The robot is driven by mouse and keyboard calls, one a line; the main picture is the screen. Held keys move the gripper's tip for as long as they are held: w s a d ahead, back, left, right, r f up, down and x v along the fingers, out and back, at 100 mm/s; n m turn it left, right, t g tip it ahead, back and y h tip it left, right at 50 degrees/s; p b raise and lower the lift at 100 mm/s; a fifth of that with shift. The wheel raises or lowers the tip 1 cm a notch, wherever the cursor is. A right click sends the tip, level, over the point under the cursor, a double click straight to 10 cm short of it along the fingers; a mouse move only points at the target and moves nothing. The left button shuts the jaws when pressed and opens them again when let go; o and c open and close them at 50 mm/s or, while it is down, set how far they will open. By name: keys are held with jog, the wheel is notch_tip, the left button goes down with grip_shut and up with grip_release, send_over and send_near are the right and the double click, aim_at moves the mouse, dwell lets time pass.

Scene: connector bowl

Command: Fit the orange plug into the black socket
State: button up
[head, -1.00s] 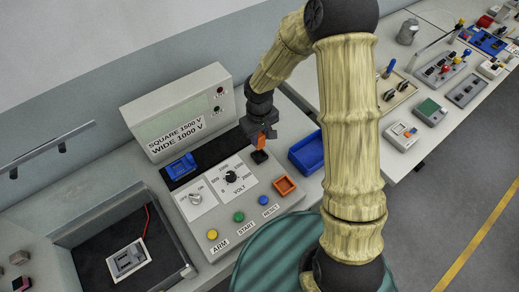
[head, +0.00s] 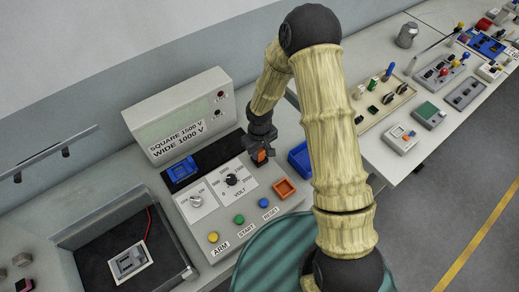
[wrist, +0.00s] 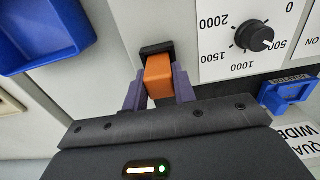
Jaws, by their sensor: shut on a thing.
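My gripper (wrist: 160,92) is shut on the orange plug (wrist: 158,76), with a purple finger on each side of it. In the wrist view the plug's far end meets the black socket (wrist: 154,47), whose rim shows behind it. I cannot tell whether the plug is inside the socket or just at its mouth. In the head view my gripper (head: 260,150) is low over the panel beside the volt dial, with a bit of the orange plug (head: 260,156) showing. The socket is mostly covered there.
A blue bin (head: 300,160) stands close to the right of my gripper. A grey labelled box (head: 180,115) rises behind. A blue holder (head: 181,169) sits to the left.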

jog(key=shift+f, duration=0.15)
jog(key=o, duration=1)
notch_tip(320, 180, up, 12)
jog(key=b, duration=0.2)
jog(key=shift+r, duration=0.2)
dwell(0.3)
